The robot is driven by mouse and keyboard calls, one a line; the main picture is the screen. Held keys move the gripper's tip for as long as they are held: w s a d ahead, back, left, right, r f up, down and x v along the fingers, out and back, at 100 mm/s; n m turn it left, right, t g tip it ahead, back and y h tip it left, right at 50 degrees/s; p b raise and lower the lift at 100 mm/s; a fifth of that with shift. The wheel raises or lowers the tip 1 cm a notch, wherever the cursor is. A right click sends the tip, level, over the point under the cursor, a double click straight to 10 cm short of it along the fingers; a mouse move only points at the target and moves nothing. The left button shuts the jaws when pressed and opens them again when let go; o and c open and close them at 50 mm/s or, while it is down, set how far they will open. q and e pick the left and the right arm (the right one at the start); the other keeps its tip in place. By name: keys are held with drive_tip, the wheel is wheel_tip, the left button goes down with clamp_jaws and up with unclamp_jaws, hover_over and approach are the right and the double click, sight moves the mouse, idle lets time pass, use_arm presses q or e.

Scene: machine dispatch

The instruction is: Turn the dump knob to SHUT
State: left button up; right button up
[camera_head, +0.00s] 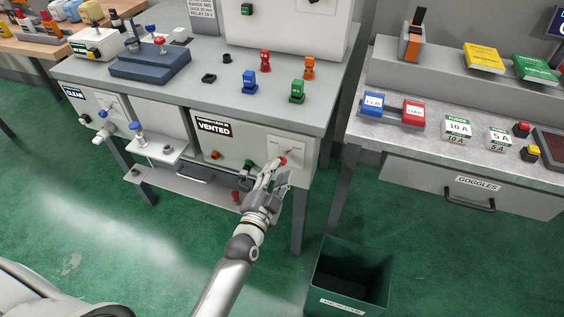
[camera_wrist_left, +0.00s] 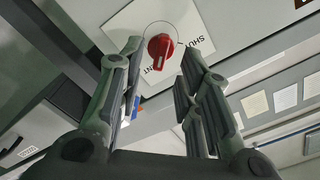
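The red dump knob (camera_head: 282,160) sits on a pale plate (camera_head: 287,146) on the front of the grey bench, right of the VENTED sign (camera_head: 213,127). In the left wrist view the knob (camera_wrist_left: 160,47) is on its plate (camera_wrist_left: 185,22), with SHUT lettering to its right and partly hidden "ENT" lettering below it. My left gripper (camera_head: 277,173) is open at the knob. Its fingers (camera_wrist_left: 160,58) stand on either side of the knob in the wrist view, with gaps visible; I cannot tell contact. My right gripper is not in view.
A low shelf (camera_head: 185,185) with small valves lies left of my gripper. A dark green bin (camera_head: 350,275) stands on the floor at lower right. A second bench with a GOGGLES drawer (camera_head: 470,190) is at right. Coloured pieces stand on the bench top (camera_head: 215,85).

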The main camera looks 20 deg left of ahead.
sight(281, 166)
use_arm(q)
drive_tip(key=shift+w, duration=2.25)
drive_tip(key=c, duration=0.7)
